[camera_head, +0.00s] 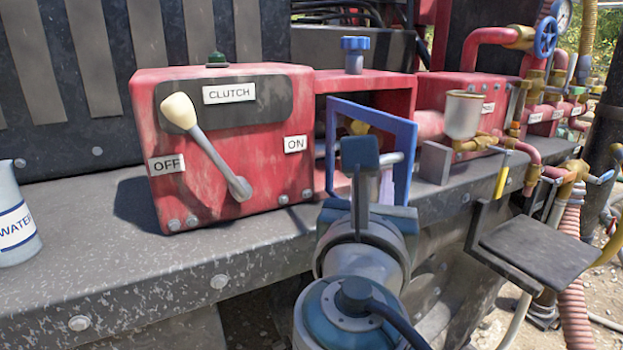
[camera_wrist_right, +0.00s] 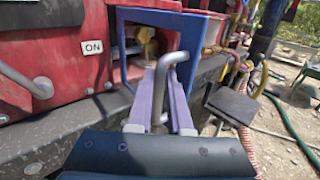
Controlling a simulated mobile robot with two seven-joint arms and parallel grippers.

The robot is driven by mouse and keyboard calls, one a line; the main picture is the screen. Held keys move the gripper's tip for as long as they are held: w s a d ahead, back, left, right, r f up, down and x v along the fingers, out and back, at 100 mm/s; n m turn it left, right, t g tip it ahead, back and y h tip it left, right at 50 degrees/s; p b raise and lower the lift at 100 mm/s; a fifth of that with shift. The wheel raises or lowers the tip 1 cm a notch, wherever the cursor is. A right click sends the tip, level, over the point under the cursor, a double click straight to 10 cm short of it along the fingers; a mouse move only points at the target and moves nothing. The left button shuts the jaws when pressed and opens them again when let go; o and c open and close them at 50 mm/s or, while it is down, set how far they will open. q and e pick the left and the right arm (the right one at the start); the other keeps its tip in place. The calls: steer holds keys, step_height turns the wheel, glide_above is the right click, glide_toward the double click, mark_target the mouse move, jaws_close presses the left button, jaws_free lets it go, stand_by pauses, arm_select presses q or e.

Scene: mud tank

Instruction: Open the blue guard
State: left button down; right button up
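The blue guard (camera_head: 370,112) is a rectangular frame in front of the opening in the red housing, right of the clutch box. It also shows in the wrist view (camera_wrist_right: 122,50). A bent grey handle (camera_wrist_right: 175,58) is on its front. My right gripper (camera_wrist_right: 161,72) reaches up to it, with its lilac fingers either side of the handle's upright bar. A gap shows beside the bar, so the fingers look open; contact with one finger cannot be told. In the head view my right wrist hides the guard's lower part. My left gripper is not in view.
The clutch box (camera_head: 230,140) with its lever (camera_head: 208,145) stands left of the guard on the dark ledge (camera_head: 130,250). A water jug (camera_head: 14,220) is at far left. A grey cup (camera_head: 463,115), pipes and valves crowd the right. A dark platform (camera_head: 538,250) sticks out below.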

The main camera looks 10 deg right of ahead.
steer(key=o, duration=0.4)
steer(key=b+v, duration=0.1)
steer(key=v, duration=0.9)
steer(key=shift+r, duration=0.1)
